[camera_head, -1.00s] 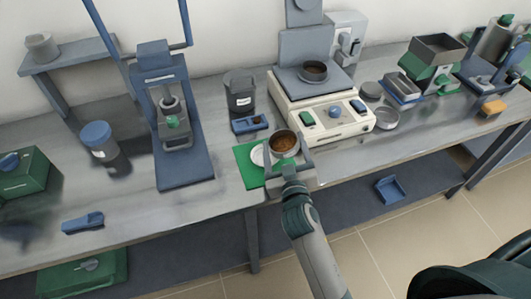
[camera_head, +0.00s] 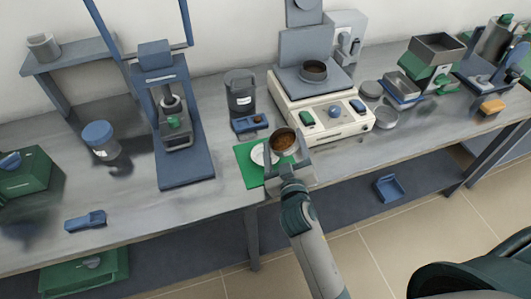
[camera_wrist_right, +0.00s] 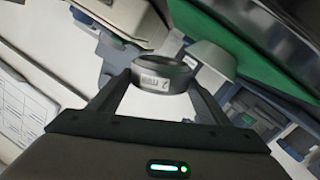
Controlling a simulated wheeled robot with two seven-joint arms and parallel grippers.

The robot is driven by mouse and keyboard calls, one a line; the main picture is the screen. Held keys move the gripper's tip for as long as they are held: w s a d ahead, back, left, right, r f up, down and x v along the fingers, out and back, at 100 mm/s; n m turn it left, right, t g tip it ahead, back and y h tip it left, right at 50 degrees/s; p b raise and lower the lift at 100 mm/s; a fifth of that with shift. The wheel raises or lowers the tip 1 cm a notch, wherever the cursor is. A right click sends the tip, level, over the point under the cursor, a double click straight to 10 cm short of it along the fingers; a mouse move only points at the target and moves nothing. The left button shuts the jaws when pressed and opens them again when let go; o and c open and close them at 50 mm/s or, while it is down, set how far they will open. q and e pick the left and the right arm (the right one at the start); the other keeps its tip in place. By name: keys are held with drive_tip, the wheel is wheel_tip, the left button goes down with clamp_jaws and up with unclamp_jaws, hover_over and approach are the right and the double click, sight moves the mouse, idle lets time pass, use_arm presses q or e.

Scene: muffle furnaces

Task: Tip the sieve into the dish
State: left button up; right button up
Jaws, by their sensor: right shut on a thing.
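The sieve (camera_head: 284,141) is a round metal ring with brown grains in it. My right gripper (camera_head: 286,155) is shut on it and holds it above the green mat, at the right side of the white dish (camera_head: 259,155). The sieve leans to the left, toward the dish. In the right wrist view the sieve (camera_wrist_right: 160,78) sits between the two fingers, with a small printed label on its wall. The dish lies on the mat and is partly hidden by the sieve and gripper. I cannot see grains in the dish. My left gripper is not in view.
The green mat (camera_head: 246,173) lies near the table's front edge. A cream balance (camera_head: 326,118) with a dark pan stands right behind the sieve. A dark jar (camera_head: 240,95) and a blue press (camera_head: 180,130) stand to the left.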

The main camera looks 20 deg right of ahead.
drive_tip(key=shift+r, duration=0.1)
drive_tip(key=shift+a+r+n+p, duration=0.15)
drive_tip(key=shift+n+p, duration=0.25)
drive_tip(key=shift+n, duration=0.3)
drive_tip(key=shift+r, duration=0.1)
drive_tip(key=shift+a+r+n+p, duration=0.15)
drive_tip(key=shift+n+p, duration=0.25)
drive_tip(key=shift+n, duration=0.4)
drive_tip(key=shift+w+r, duration=0.1)
drive_tip(key=shift+a+r+n, duration=0.1)
drive_tip(key=shift+n, duration=0.3)
drive_tip(key=shift+n+p, duration=0.3)
drive_tip(key=shift+n, duration=0.1)
drive_tip(key=shift+a+r, duration=0.1)
drive_tip(key=shift+a+r+n+h, duration=0.1)
drive_tip(key=shift+a+n+h, duration=0.15)
drive_tip(key=shift+n, duration=0.55)
